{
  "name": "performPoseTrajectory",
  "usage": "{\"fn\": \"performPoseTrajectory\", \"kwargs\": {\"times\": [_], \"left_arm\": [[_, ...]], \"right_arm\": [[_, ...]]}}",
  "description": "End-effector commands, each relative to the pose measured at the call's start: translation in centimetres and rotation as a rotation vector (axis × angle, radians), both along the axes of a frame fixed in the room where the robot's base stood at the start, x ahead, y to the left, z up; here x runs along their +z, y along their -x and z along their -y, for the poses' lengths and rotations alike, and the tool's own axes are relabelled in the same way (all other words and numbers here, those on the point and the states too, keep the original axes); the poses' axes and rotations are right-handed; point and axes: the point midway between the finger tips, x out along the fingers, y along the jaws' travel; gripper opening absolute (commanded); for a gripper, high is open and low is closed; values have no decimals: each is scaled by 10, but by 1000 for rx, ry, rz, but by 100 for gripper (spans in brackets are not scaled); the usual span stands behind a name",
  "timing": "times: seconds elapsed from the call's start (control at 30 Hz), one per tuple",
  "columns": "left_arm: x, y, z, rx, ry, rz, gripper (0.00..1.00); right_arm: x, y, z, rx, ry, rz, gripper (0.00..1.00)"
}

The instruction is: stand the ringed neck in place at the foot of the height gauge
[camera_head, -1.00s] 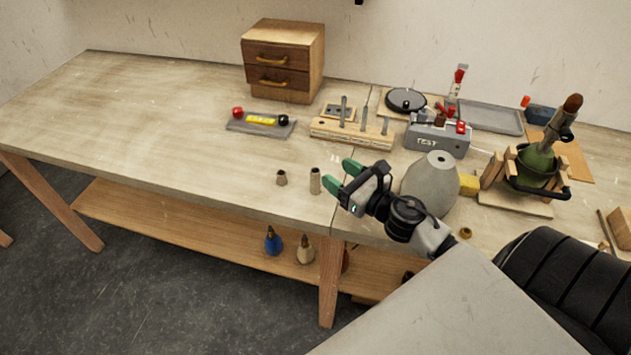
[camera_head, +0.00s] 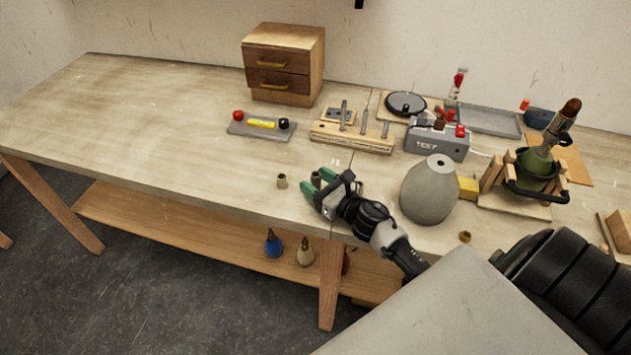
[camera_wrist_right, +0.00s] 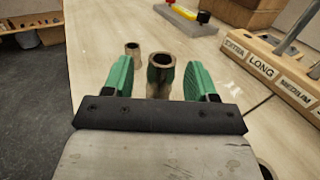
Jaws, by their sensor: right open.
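Two small brownish metal necks stand upright on the bench. The taller neck (camera_head: 316,179) is between the green fingers of my right gripper (camera_head: 315,183). In the right wrist view this neck (camera_wrist_right: 161,72) shows its hollow top, with gaps to both fingers, so the gripper is open around it. The shorter neck (camera_head: 282,182) stands just left of it, and it also shows in the right wrist view (camera_wrist_right: 132,51). I cannot tell which has rings. A wooden block with upright pegs (camera_head: 352,138), labelled by length, stands behind; I cannot tell if it is the height gauge.
A grey vase-like lamp body (camera_head: 428,192) stands right of my right gripper. Behind it are a grey TEST box (camera_head: 437,142) and a wooden stand holding a green bottle-shaped part (camera_head: 538,165). The bench's left side is clear.

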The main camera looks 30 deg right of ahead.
Motion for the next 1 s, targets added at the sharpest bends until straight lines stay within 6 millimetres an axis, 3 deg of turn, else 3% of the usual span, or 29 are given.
{"fn": "performPoseTrajectory", "kwargs": {"times": [0.27,0.63,1.0], "left_arm": [[1,-1,0,0,0,1,53],[1,-1,0,-1,-1,2,53],[2,-1,0,-1,-1,2,53]], "right_arm": [[-1,-4,-1,1,-1,-1,57],[-1,-4,-1,0,0,-1,4],[6,-4,-1,1,4,0,4]]}}
